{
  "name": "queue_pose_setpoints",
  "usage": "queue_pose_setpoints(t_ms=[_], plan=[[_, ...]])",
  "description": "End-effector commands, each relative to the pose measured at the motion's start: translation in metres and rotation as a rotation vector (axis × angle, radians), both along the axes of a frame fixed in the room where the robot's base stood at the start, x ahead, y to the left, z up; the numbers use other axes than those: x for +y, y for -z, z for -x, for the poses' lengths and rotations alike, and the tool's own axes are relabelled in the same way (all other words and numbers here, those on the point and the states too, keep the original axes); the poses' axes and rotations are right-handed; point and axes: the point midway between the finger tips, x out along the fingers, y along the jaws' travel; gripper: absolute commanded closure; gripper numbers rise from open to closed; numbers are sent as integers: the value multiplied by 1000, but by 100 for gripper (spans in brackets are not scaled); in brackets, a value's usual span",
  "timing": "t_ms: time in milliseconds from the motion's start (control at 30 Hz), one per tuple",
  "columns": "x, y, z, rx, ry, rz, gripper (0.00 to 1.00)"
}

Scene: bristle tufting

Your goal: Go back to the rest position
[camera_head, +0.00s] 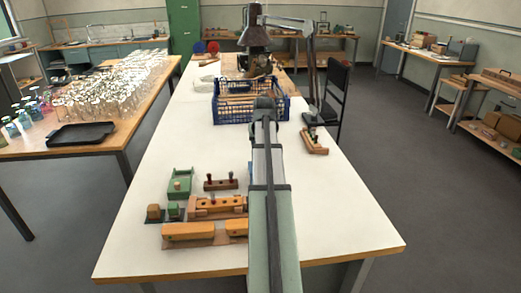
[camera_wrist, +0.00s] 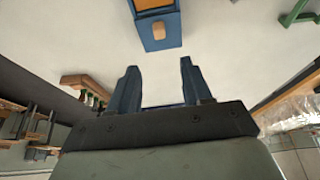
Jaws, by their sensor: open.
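My gripper (camera_wrist: 157,72) shows in the wrist view with its two dark blue fingers spread apart and nothing between them. It hangs above the white table (camera_wrist: 225,40), apart from the things on it. In the head view my arm reaches forward over the middle of the table, and the fingers are hidden. Ahead of the fingers in the wrist view lies a blue fixture (camera_wrist: 160,42) with a small wooden block on it; my arm seems to cover it in the head view.
Wooden fixtures (camera_head: 190,231) and a green tray (camera_head: 180,183) stand left of my arm. A wooden rack with pegs (camera_head: 314,143) is at right. Glassware (camera_head: 115,85) fills the left table. The front right tabletop is clear.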

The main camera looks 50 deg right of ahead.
Motion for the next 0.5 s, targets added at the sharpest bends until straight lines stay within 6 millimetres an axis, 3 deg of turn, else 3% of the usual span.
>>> queue_pose_setpoints(t_ms=[500], plan=[[2,-5,2,0,0,0,51]])
